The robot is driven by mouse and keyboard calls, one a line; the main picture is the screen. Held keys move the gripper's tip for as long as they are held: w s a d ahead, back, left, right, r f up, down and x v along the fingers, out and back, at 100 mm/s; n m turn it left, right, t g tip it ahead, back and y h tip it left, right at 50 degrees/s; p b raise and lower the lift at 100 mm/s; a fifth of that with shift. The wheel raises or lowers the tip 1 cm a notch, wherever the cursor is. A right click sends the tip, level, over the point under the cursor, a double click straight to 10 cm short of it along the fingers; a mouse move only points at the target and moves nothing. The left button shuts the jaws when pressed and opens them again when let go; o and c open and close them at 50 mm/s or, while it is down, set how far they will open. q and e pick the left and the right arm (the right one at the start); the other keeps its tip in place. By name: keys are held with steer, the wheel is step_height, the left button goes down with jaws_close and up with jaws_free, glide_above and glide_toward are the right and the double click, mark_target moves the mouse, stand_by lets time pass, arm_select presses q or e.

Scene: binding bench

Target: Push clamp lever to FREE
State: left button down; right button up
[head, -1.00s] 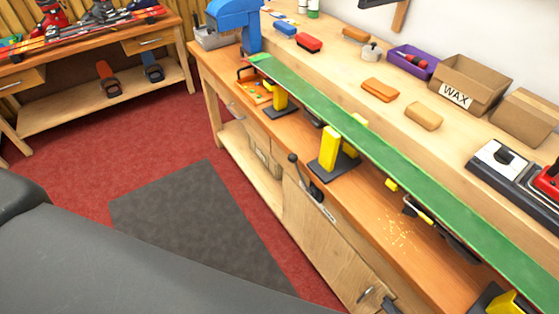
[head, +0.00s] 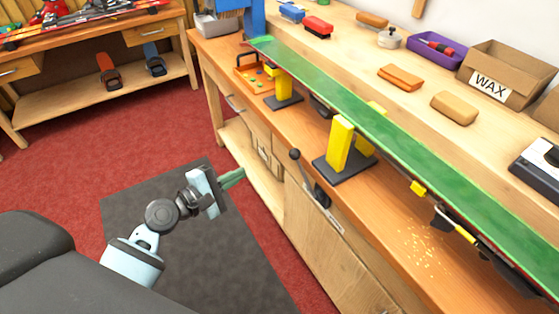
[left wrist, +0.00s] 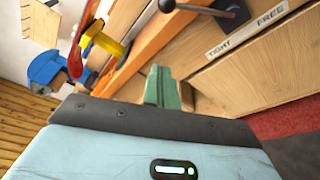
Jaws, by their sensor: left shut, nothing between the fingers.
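The clamp lever (head: 308,176) is a black bar with a round knob, on the front edge of the bench below the yellow vise post. In the head view it leans up and left from its black pivot. The lever (left wrist: 205,10) also shows at the top of the left wrist view, its knob to the left. A pale label plate (left wrist: 245,31) reads TIGHT at its left end and FREE at its right end. My left gripper (head: 238,175) is shut and empty, left of the lever and apart from it. Its green fingers (left wrist: 162,88) show in the wrist view.
A long green ski or board (head: 390,135) lies on yellow posts (head: 340,143) along the bench. Cabinet doors (head: 310,235) and a low shelf (head: 245,165) are below the bench top. The grey mat (head: 225,265) and red carpet leave open floor in front.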

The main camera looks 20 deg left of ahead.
arm_select(q)
steer(key=shift+w+r, duration=0.1)
steer(key=shift+r, duration=0.05)
steer(key=w+d+p, duration=0.2)
steer(key=w+d, duration=0.6)
steer(key=shift+w+r, duration=0.25)
stand_by(0.4)
stand_by(0.3)
